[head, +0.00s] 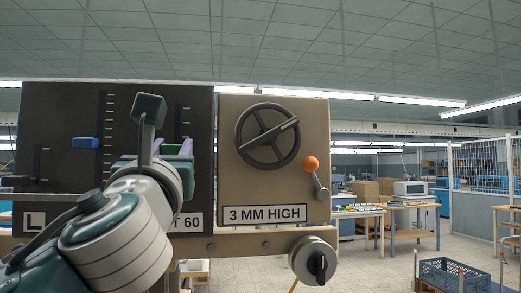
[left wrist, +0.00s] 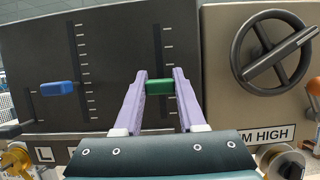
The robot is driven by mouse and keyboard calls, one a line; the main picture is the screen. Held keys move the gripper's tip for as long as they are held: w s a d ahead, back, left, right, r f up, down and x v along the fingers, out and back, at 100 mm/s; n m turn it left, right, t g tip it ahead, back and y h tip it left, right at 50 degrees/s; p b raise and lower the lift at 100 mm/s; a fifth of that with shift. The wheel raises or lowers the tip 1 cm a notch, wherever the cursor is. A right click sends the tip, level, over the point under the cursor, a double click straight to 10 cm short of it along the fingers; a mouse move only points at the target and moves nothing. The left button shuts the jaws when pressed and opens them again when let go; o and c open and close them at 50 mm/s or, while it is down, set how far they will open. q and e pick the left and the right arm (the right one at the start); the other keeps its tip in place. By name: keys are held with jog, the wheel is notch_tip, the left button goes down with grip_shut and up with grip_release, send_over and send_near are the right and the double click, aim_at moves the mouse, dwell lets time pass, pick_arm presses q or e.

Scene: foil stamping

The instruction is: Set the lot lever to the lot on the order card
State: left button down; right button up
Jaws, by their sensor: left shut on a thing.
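A dark panel (head: 60,110) with vertical slots and tick scales stands in front of me. A green lever handle (left wrist: 160,88) sits in its right slot, around the middle of the scale in the left wrist view. My left gripper (left wrist: 159,79) has its purple fingers shut on the green handle, one on each side. The handle shows partly behind my wrist in the head view (head: 172,149). A blue lever handle (head: 85,142) sits in a slot further left. A white plate (head: 190,221) ends in "T 60"; an "L" plate (head: 34,221) shows at left, with my arm hiding the part between.
A beige panel (head: 225,180) adjoins on the right with a handwheel (head: 267,135), an orange-knobbed crank (head: 311,164) and a plate reading "3 MM HIGH" (head: 264,214). A round dial (head: 313,261) is below. Workbenches (head: 405,206) and a blue crate (head: 453,277) stand further back right.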

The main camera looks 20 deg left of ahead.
pick_arm(q)
jog(key=shift+c, duration=2.4)
grip_release()
jog(key=shift+s+d+f+b, duration=0.15)
jog(key=shift+s+f+b, duration=0.1)
jog(key=shift+b, duration=0.05)
jog(key=b+v, duration=0.4)
jog(key=v, duration=0.5)
jog(key=shift+b, duration=0.35)
jog(key=shift+s+d, duration=0.1)
